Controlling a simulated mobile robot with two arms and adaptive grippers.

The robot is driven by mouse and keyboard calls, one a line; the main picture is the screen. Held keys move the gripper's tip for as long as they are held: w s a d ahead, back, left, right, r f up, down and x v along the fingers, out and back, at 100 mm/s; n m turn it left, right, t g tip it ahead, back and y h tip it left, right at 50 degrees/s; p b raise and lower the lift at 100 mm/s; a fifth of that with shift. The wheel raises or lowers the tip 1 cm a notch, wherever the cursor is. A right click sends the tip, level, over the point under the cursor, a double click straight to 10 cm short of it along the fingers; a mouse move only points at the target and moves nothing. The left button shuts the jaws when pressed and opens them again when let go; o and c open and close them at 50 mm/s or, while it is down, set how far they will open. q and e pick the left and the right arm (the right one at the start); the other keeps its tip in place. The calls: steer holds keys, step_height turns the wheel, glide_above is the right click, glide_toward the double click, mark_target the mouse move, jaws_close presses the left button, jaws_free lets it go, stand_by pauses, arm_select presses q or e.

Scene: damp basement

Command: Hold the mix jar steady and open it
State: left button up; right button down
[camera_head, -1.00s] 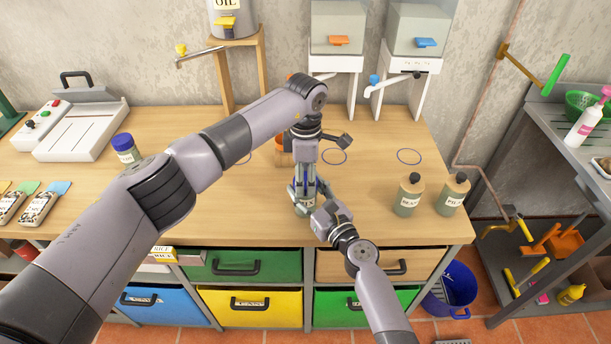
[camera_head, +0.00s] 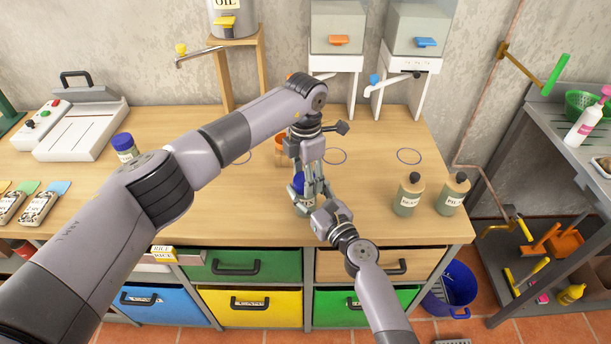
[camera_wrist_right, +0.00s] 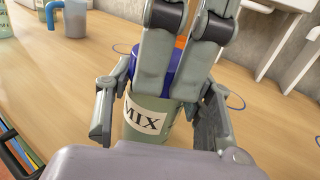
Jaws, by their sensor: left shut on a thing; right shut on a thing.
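The mix jar (camera_head: 304,208) stands upright on the workbench, pale green with a blue lid (camera_head: 298,183). In the right wrist view its MIX label (camera_wrist_right: 144,118) faces me, and the blue lid (camera_wrist_right: 164,78) sits on top. My left gripper (camera_head: 313,186) reaches down from above and is shut on the lid. Its two fingers partly cover the lid in the right wrist view. My right gripper (camera_head: 314,205) comes from the front, shut on the jar body, with one finger on each side below the lid. The fingers hide part of the jar.
A blue-lidded jar (camera_head: 125,149) is at left, partly behind my left arm. An orange-topped jar (camera_head: 281,150) is behind my left gripper. Dispensers stand along the wall.

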stand_by(0.3)
arm_select(q)
steer(key=o, duration=1.3)
